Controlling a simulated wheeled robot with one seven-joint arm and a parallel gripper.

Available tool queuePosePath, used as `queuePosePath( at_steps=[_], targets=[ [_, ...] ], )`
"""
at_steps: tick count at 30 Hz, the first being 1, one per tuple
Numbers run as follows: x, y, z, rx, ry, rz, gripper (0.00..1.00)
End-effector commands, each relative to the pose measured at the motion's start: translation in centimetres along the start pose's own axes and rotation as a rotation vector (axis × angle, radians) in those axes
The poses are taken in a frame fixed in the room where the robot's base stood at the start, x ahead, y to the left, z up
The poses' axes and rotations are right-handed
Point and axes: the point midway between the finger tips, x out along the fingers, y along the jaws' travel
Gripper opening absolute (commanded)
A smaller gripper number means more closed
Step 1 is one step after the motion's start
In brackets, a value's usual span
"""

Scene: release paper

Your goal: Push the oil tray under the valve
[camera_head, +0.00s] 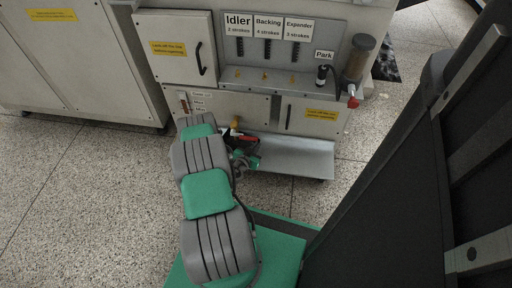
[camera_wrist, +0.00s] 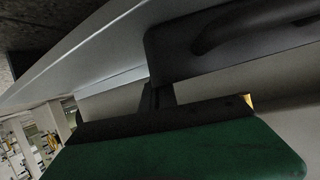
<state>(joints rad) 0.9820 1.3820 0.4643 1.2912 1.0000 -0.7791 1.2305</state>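The oil tray (camera_head: 300,158) is a long grey metal tray low at the foot of the machine, sticking out from under its right part in the head view. My gripper (camera_head: 247,158) is low at the tray's left end; contact cannot be told there. In the wrist view a dark finger part (camera_wrist: 230,45) lies close against a pale metal edge (camera_wrist: 90,55), which seems to be the tray. The finger opening is not clear. A red-ended fitting (camera_head: 353,102) under a brown cylinder (camera_head: 360,58) at the right looks like the valve. It is above and right of the tray.
The machine front (camera_head: 225,100) rises behind my arm, with a handled door (camera_head: 180,48) and labelled lever slots. A grey cabinet (camera_head: 75,65) stands left. Speckled floor (camera_head: 85,190) is open at left and in front.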

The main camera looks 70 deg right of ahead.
Motion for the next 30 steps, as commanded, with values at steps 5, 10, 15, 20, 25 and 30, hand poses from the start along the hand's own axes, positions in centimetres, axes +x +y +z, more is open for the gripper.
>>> queuePosePath(
  at_steps=[5, 10, 15, 20, 25, 30],
  targets=[
    [0.0, 0.0, 0.0, 0.000, 0.000, 0.000, 0.00],
    [0.0, 0.0, 0.0, 0.000, 0.000, 0.000, 0.00],
    [-0.3, 0.0, 0.1, -0.001, -0.001, 0.001, 0.00],
    [-1.1, 0.0, 0.4, -0.001, -0.001, 0.002, 0.00],
    [-1.4, 0.2, 0.5, 0.003, 0.001, 0.006, 0.00],
    [-1.4, 0.2, 0.5, 0.003, 0.001, 0.007, 0.05]
  ],
)
